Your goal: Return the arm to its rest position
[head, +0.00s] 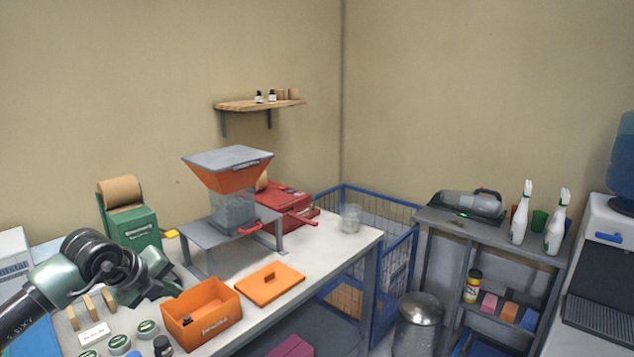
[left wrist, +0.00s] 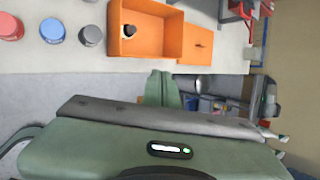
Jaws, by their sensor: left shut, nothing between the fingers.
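My left arm comes in from the left in the head view. My left gripper (head: 172,286) is over the left part of the table, just behind and left of the open orange box (head: 215,316). It is shut and empty; its closed fingers also show in the left wrist view (left wrist: 162,88). The orange box holds a small dark-capped item (left wrist: 129,31). Its orange lid (head: 285,289) lies flat on the table to the right of the box. My right arm and gripper are not in view.
Several lidded jars (head: 119,343) stand at the table's front left. A hopper stand (head: 207,243), a green roll dispenser (head: 130,229) and a red machine (head: 287,200) stand behind. Right of the table are a blue wire cage (head: 399,262), a metal bin (head: 417,325) and a grey shelf cart (head: 465,230).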

